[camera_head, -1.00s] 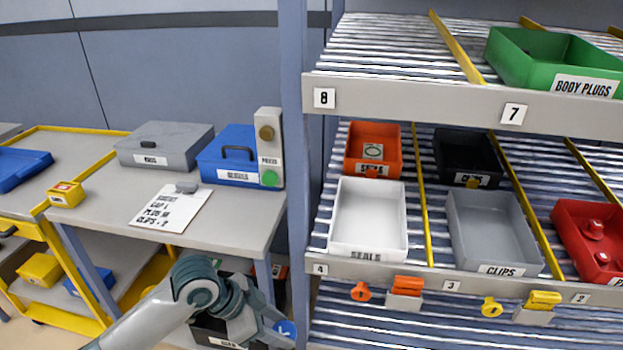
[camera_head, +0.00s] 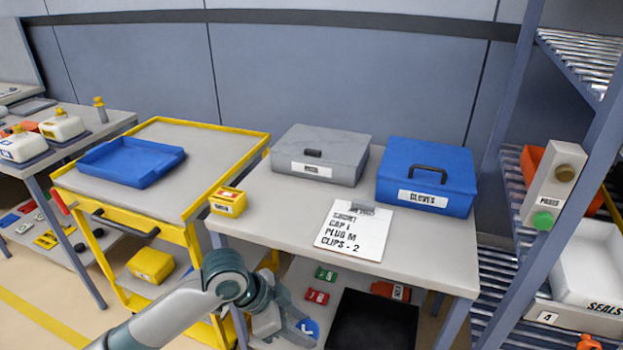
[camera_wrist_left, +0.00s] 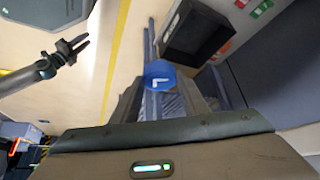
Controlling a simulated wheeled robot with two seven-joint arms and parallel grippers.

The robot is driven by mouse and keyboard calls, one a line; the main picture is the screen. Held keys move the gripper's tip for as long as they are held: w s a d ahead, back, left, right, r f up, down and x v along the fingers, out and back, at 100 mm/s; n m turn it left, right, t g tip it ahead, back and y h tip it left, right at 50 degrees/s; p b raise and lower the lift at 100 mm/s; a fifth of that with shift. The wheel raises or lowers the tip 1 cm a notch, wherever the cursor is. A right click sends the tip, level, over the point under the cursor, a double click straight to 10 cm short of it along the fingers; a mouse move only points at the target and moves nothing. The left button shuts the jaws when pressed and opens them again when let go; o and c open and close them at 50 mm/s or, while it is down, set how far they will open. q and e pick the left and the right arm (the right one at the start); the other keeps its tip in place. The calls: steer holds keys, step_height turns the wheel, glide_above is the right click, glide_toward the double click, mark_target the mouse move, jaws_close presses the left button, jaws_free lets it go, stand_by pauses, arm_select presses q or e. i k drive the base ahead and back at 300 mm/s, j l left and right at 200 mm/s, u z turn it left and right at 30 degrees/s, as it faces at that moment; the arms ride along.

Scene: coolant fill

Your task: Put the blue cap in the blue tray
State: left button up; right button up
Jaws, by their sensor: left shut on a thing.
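The blue cap (camera_head: 308,328) is held between the fingertips of my left gripper (camera_head: 297,329), low in front of the grey workbench. In the left wrist view the cap (camera_wrist_left: 160,74) shows as a blue disc with a white mark, between the finger ends. The blue tray (camera_head: 131,163) lies on top of the yellow-framed trolley, looks empty, and is up and to the left of the left gripper. My right gripper (camera_wrist_left: 85,44) shows small at the upper left of the left wrist view, its dark fingers apart and empty.
The trolley (camera_head: 215,150) has a raised yellow rim. The workbench (camera_head: 270,215) holds a grey case (camera_head: 320,155), a blue gloves case (camera_head: 427,178), a note (camera_head: 352,232) and a small yellow box (camera_head: 228,202). A black bin (camera_head: 372,322) stands below. A shelf post is at right.

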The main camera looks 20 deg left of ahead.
mark_target(119, 161)
steer(key=i+j+u, duration=0.2)
steer(key=j, duration=4)
steer(key=k+j, duration=0.05)
steer(key=k, duration=0.05)
